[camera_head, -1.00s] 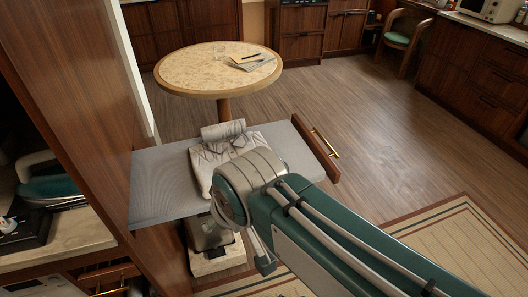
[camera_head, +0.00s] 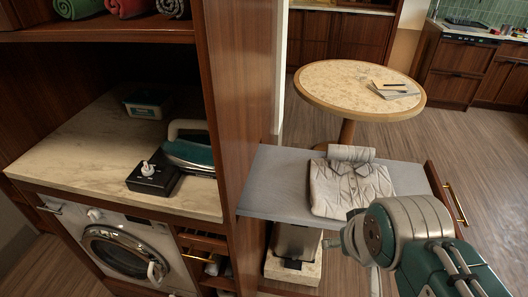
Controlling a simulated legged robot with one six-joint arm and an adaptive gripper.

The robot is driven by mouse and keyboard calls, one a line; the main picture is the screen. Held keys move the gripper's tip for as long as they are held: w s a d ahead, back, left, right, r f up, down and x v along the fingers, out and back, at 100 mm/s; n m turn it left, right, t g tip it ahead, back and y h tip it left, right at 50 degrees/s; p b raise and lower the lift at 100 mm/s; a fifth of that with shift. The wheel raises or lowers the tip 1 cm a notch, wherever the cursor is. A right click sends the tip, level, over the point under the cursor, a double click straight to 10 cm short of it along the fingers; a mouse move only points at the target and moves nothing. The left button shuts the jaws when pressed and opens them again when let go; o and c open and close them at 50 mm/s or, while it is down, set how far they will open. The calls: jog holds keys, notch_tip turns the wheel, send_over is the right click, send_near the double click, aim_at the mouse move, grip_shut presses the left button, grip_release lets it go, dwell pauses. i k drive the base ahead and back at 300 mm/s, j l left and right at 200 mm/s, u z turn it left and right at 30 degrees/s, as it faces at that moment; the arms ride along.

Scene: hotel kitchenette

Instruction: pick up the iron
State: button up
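The iron (camera_head: 190,148), teal with a pale handle, rests on the stone-topped counter left of the wooden partition. It sits just behind a black box with a white knob (camera_head: 152,178), which overlaps its front in the picture. My arm (camera_head: 415,240) shows at the lower right, in front of the pull-out ironing board, well to the right of the iron and beyond the partition.
The wooden partition (camera_head: 238,130) stands between the iron and my arm. A shelf with rolled towels (camera_head: 125,5) hangs above the counter (camera_head: 75,150). A small box (camera_head: 147,103) is behind. A folded shirt (camera_head: 350,188) lies on the ironing board (camera_head: 270,185). A washing machine (camera_head: 120,250) is below.

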aim_at(196, 150)
jog(key=i+j+u, duration=0.1)
jog(key=j, duration=0.3)
jog(key=i+j+u, duration=0.1)
jog(key=j, duration=0.3)
jog(key=i+j, duration=0.2)
jog(key=j, duration=0.15)
jog(key=u, duration=0.05)
